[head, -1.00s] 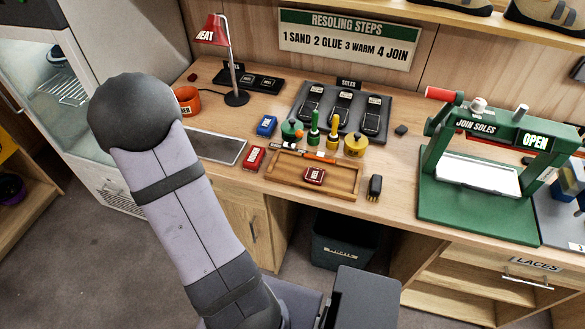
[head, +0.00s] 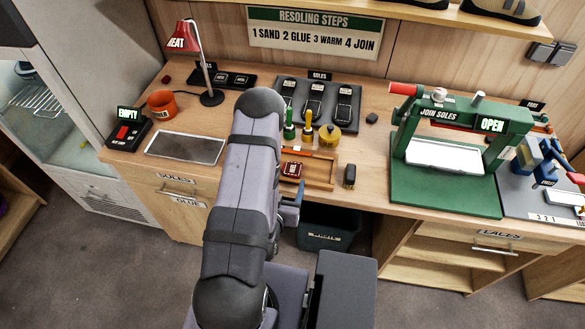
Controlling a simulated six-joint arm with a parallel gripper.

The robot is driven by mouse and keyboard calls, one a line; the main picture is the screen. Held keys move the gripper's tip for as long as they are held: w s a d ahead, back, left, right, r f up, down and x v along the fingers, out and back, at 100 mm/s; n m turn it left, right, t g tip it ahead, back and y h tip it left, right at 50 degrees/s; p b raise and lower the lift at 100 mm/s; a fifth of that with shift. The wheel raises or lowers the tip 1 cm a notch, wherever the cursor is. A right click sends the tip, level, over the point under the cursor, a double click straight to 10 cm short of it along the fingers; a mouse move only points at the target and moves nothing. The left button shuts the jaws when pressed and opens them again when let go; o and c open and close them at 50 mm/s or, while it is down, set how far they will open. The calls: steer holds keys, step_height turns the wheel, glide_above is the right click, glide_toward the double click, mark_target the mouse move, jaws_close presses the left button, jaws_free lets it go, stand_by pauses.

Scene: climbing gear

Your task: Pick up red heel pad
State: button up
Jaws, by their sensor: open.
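A small dark red block with a pale label (head: 292,170), which looks like the red heel pad, lies in the left part of the shallow wooden tray (head: 322,186) on the workbench. My arm stands upright just left of it and covers the tray's left side. I cannot make out my gripper; it is hidden behind my arm. A small blue-grey part of my arm sticks out at its right, below the tray. The red and blue labelled blocks seen earlier left of the tray are now hidden behind my arm.
Green and yellow bottles (head: 308,128) and a round yellow pot (head: 329,134) stand behind the tray. A dark brush (head: 349,176) stands to its right. The green press (head: 446,195) marked OPEN is further right. A heat lamp (head: 184,38) and grey plate (head: 186,147) are at left.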

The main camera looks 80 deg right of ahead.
mark_target(292, 167)
steer(key=shift+b+x, duration=1.05)
steer(key=shift+b, duration=0.3)
steer(key=shift+s+d, duration=0.1)
steer(key=b+x, duration=0.1)
steer(key=b, duration=0.1)
steer(key=shift+s+d+f+b, duration=0.1)
steer(key=shift+d+f+b, duration=0.1)
steer(key=shift+d+b, duration=0.1)
steer(key=d+p, duration=0.2)
steer(key=shift+d+f, duration=0.15)
steer(key=shift+d, duration=0.1)
steer(key=shift+d+f, duration=0.25)
steer(key=shift+d, duration=0.1)
steer(key=c, duration=1.2)
steer(key=shift+o, duration=0.2)
steer(key=shift+r, duration=0.15)
